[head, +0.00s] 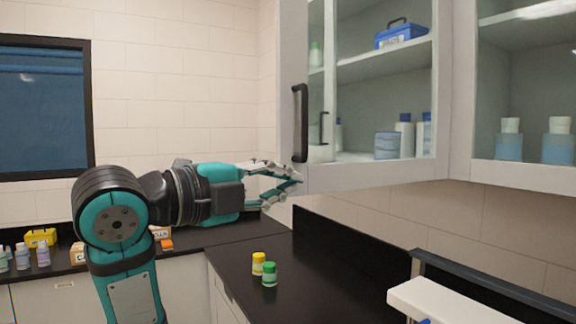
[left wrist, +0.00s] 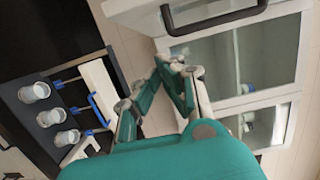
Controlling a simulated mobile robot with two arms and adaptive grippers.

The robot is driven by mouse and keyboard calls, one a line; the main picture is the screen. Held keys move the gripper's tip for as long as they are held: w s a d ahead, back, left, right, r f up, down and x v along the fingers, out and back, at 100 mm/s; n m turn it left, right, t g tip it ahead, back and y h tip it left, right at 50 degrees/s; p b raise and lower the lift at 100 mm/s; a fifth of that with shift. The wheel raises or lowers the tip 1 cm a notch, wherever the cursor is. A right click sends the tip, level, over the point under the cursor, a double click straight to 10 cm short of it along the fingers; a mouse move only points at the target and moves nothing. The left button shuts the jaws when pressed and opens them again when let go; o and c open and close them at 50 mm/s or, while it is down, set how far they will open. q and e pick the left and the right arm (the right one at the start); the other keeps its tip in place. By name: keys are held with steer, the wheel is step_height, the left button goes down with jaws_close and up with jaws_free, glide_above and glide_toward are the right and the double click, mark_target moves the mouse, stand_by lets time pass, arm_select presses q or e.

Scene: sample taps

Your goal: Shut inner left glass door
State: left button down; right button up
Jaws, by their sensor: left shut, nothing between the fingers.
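The glass door (head: 294,55) of the wall cabinet has a white frame and a black bar handle (head: 300,123) on its left side. I cannot tell for sure how far it stands from closed. Behind the glass is a shelf with bottles and a blue box. My left gripper (head: 294,177) is shut and empty, its fingertips by the door's lower left corner, just below the handle. I cannot tell whether they touch. In the left wrist view, the fingertips (left wrist: 178,68) are near the door's lower edge, and the handle (left wrist: 215,18) shows above them. My right gripper is not in view.
Another glass cabinet door (head: 525,100) is at the right. A yellow-capped jar (head: 258,263) and a green-capped jar (head: 269,274) stand on the black counter (head: 330,265). A white fixture (head: 450,302) is at the front right. Several small bottles stand at the far left.

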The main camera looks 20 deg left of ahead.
arm_select(q)
steer(key=w+a+p, duration=0.1)
steer(key=w+p, duration=0.2)
steer(key=w, duration=0.3)
steer(key=shift+a, duration=0.25)
steer(key=shift+d, duration=0.1)
